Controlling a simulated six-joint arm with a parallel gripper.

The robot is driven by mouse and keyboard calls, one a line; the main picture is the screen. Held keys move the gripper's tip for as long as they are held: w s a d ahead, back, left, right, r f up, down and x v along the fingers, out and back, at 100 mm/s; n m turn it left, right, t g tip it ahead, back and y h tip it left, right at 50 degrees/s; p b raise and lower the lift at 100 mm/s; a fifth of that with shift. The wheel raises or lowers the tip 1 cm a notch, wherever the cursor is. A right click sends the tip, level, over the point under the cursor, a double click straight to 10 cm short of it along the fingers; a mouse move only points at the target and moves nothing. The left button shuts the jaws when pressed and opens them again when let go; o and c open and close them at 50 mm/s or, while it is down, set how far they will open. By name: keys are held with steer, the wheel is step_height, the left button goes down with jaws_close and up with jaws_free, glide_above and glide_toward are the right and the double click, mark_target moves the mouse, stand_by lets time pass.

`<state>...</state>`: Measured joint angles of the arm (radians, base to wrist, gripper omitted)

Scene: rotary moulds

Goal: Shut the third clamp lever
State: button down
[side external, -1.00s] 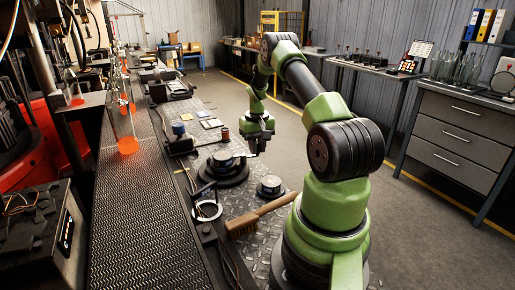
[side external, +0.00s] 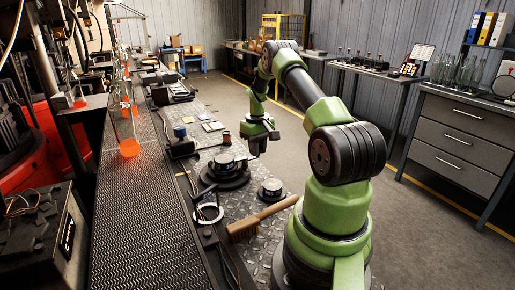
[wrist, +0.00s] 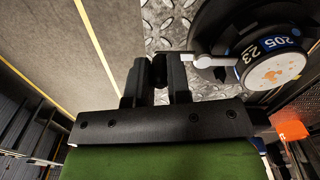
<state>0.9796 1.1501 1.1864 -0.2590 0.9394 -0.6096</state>
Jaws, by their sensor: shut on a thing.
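A round dark mould (side external: 240,176) with a pale-topped centre stands on the metal plate. In the wrist view its disc (wrist: 272,66) carries labels reading 205 and 23. A pale metal clamp lever (wrist: 190,66) reaches from the disc's side toward my gripper (wrist: 158,72). My gripper is shut on the lever's dark end, which is mostly hidden between the fingers. In the side view my gripper (side external: 257,148) is low, just right of the mould, and the lever cannot be made out. I cannot tell the lever's number.
A second small round part (side external: 270,189), a wooden-handled brush (side external: 262,217) and a white ring (side external: 208,213) lie nearer the camera. A glass bottle with orange liquid (side external: 128,145) stands on the ribbed belt to the left. The floor right of the plate is clear.

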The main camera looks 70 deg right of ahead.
steer(key=c, duration=1.1)
jaws_free()
steer(key=shift+r, duration=0.1)
step_height(320, 180, up, 10)
steer(key=shift+w+f, duration=0.1)
steer(key=w+a+r+n+t+h, duration=0.1)
steer(key=w+a+r+t, duration=0.3)
steer(key=a+r, duration=1.15)
steer(key=s+a+t+y, duration=0.1)
steer(key=s+a, duration=0.3)
steer(key=a, duration=0.3)
steer(key=s+a+n+t+y, duration=0.1)
steer(key=s+a, duration=0.3)
steer(key=a, duration=0.3)
steer(key=s+a+r+n+t+y, duration=0.1)
steer(key=s+a, duration=0.3)
steer(key=a, duration=0.3)
steer(key=shift+s+a+r, duration=0.1)
steer(key=shift+s, duration=0.15)
